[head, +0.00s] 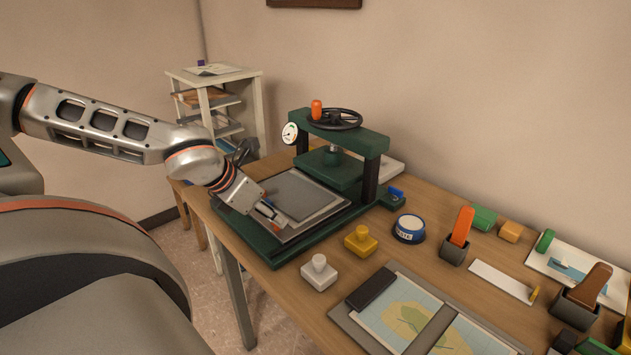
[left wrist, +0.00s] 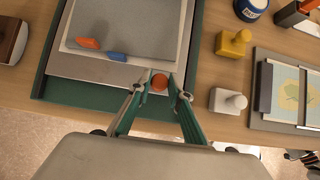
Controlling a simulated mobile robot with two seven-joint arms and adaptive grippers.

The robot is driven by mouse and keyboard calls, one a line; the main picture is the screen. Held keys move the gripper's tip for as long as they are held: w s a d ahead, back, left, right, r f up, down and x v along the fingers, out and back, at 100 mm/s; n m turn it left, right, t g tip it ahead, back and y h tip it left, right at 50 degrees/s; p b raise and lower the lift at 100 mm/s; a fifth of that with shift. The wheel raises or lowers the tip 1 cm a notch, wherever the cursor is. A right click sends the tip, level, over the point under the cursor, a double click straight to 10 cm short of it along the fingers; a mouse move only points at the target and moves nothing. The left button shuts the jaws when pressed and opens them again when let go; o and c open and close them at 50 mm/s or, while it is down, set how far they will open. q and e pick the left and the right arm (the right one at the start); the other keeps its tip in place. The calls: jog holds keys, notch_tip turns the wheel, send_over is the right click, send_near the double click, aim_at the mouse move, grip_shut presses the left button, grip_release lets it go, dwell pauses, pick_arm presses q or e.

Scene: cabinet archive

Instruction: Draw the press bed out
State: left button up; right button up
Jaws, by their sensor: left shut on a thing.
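The green press (head: 378,143) stands on the wooden table with a black handwheel (head: 340,119) on top. Its grey press bed (head: 305,190) lies on the green base, in front of the raised green platen (head: 318,168). It also shows in the left wrist view (left wrist: 165,35). My left gripper (head: 266,212) is at the bed's front edge. My right gripper is in neither view.
A white stamp (head: 319,273), a yellow stamp (head: 360,241) and a blue-and-white round tin (head: 409,229) stand right of the press. A framed map (head: 400,310) lies nearer. A white shelf (head: 255,105) stands behind. The floor is open before the table.

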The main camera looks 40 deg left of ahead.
pick_arm(q)
jog(key=shift+s+a+f, duration=0.15)
jog(key=shift+s, duration=2.25)
jog(key=shift+s+a, duration=0.1)
jog(key=shift+s, duration=0.4)
jog(key=o, duration=0.9)
jog(key=shift+w, duration=0.1)
jog(key=shift+p, duration=0.3)
